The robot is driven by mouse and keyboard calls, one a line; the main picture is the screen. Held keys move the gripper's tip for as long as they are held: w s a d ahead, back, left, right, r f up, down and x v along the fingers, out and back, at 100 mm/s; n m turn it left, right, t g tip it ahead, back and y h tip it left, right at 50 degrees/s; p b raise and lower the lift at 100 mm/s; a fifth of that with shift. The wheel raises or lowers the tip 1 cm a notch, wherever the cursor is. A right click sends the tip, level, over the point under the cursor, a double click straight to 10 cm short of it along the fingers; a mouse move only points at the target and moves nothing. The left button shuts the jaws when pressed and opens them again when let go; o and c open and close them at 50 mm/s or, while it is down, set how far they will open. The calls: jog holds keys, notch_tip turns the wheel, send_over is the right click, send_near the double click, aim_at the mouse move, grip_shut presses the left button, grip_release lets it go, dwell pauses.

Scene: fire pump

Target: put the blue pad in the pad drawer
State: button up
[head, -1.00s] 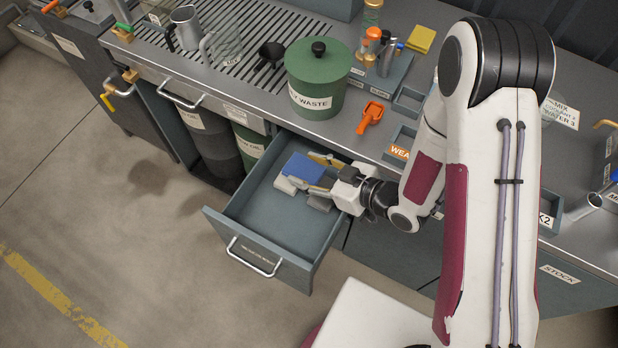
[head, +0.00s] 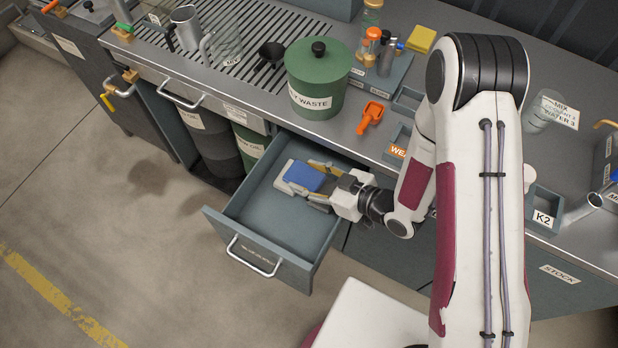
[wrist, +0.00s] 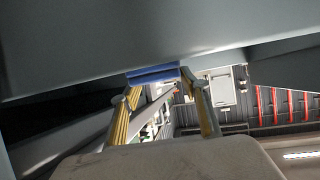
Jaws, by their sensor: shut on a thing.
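The blue pad (head: 303,177) is over the floor of the open grey drawer (head: 262,222), within its walls in the head view. My gripper (head: 318,181) reaches in from the right and is shut on the blue pad. In the wrist view, the pad (wrist: 153,75) shows as a thin blue strip between the tips of the yellow-lined fingers (wrist: 160,92). I cannot tell whether the pad touches what is below it. A light grey flat thing (head: 285,178) shows at the pad's left edge, partly hidden by it. The drawer label is too small to read.
A green waste bin (head: 316,90) stands on the counter behind the drawer. An orange tool (head: 370,116) and small grey trays lie to its right. Drums (head: 212,146) stand under the counter at left. The drawer's front half is clear.

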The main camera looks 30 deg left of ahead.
jog(key=shift+f, duration=0.65)
jog(key=shift+f, duration=0.6)
jog(key=o, duration=1)
jog(key=shift+o, duration=0.2)
jog(key=shift+r, duration=0.1)
jog(key=shift+r, duration=0.6)
jog(key=v, duration=1.1)
jog(key=shift+d, duration=0.4)
